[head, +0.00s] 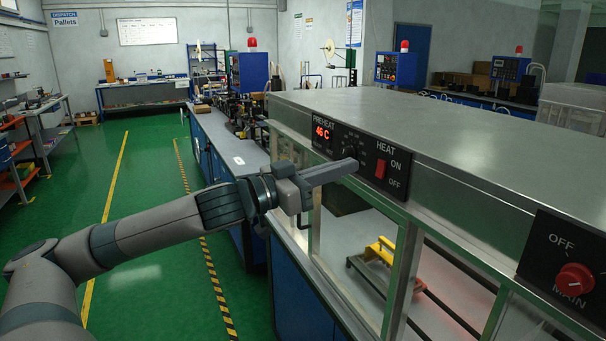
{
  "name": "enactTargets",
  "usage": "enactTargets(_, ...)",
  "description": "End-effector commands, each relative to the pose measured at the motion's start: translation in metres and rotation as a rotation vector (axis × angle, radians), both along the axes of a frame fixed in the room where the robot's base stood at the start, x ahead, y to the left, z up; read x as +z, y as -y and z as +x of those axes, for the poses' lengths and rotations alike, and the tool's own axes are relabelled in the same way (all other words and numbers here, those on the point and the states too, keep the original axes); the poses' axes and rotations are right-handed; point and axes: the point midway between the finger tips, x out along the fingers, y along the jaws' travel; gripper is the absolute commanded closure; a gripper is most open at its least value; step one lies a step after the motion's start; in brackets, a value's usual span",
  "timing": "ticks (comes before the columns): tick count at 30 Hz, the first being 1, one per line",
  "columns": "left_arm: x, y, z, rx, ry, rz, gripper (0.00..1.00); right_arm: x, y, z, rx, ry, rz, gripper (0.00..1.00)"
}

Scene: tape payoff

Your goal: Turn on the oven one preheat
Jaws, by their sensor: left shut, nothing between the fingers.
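The oven (450,140) is a long steel housing on the right with glass sides. Its preheat panel has a red display (322,132) reading about 46 C and a dark knob (350,150) beside it. To the right is a heat panel with a red rocker switch (380,168) marked ON and OFF. A red MAIN knob (574,280) sits on a panel at the lower right. My left gripper (352,166) is shut and empty, its fingertips just below the preheat knob; I cannot tell whether they touch the panel. My right gripper is not in view.
A yellow part (380,250) on a dark carrier sits inside the oven behind the glass. Blue benches with machines (225,140) stretch behind the oven. Green floor (150,180) with yellow lines is open on the left, where shelves (15,160) stand.

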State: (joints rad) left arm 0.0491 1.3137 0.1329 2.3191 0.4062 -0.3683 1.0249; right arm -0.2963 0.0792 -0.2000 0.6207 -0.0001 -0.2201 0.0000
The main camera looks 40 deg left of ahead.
Motion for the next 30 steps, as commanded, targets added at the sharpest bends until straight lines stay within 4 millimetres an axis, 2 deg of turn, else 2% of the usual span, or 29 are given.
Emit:
enactTargets(4, -0.003, -0.001, -0.007, -0.003, -0.003, 0.004, 1.00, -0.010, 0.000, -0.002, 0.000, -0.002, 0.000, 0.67)
enactTargets(21, 0.002, -0.012, -0.030, -0.002, -0.003, 0.003, 1.00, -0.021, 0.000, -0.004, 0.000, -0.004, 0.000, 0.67)
enactTargets(30, 0.005, -0.019, -0.047, -0.002, -0.004, -0.001, 1.00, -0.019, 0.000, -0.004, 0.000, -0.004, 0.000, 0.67)
